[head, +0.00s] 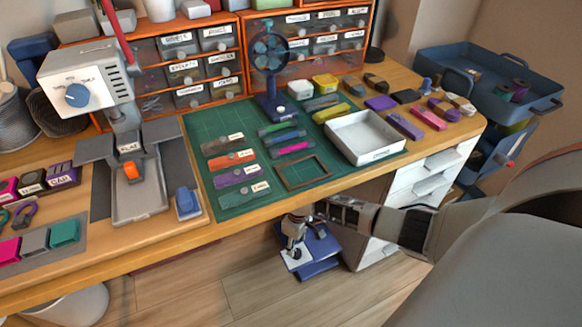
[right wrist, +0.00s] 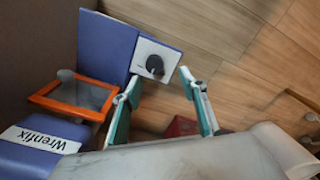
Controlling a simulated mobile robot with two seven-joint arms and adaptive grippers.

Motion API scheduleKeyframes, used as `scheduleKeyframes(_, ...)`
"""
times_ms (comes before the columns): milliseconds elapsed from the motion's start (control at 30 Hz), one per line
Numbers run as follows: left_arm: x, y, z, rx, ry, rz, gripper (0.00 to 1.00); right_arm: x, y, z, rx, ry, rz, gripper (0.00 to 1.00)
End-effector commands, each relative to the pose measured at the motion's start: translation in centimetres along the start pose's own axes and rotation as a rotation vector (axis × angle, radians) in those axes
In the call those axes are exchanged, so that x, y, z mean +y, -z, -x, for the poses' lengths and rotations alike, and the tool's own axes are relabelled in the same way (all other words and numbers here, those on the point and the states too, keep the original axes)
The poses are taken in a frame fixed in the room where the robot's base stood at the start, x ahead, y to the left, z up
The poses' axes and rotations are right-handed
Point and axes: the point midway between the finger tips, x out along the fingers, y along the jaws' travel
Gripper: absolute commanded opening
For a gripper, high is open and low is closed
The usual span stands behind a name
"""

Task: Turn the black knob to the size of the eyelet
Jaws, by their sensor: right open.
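The black knob (right wrist: 155,65) sits on a white plate (right wrist: 172,53) of a blue device in the right wrist view. In the head view the blue device (head: 320,247) stands low, below the table's front edge, and its white plate is partly covered by my gripper. My right gripper (right wrist: 161,80) is open, with its two teal-and-white fingers apart on either side of the knob in the picture. Contact with the knob does not show. In the head view my right gripper (head: 294,245) is above the device. I cannot make out an eyelet or size marks. My left gripper is out of view.
The device carries an orange frame (right wrist: 72,97) and a "Wrenfix" label (right wrist: 40,139). The workbench edge (head: 225,228) is above it; white drawers (head: 380,252) stand to its right. Wooden floor (head: 215,290) is open to the left. A blue dial (head: 77,95) is on a white box.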

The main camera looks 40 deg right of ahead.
Motion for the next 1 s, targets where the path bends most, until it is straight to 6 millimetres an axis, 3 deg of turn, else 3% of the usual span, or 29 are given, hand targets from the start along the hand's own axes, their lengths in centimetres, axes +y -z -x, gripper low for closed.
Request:
scheduleKeyframes(167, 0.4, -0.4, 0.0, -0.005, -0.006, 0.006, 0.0, 1.1, -0.2, -0.8, -0.035, -0.007, -0.002, 0.42)
scheduleKeyframes(600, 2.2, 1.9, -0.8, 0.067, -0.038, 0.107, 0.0, 1.0, -0.8, -7.2, -0.041, -0.006, -0.001, 0.42)
scheduleKeyframes(1000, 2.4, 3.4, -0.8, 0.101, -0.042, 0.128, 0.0, 1.2, -0.1, -7.5, -0.027, -0.01, -0.001, 0.42)
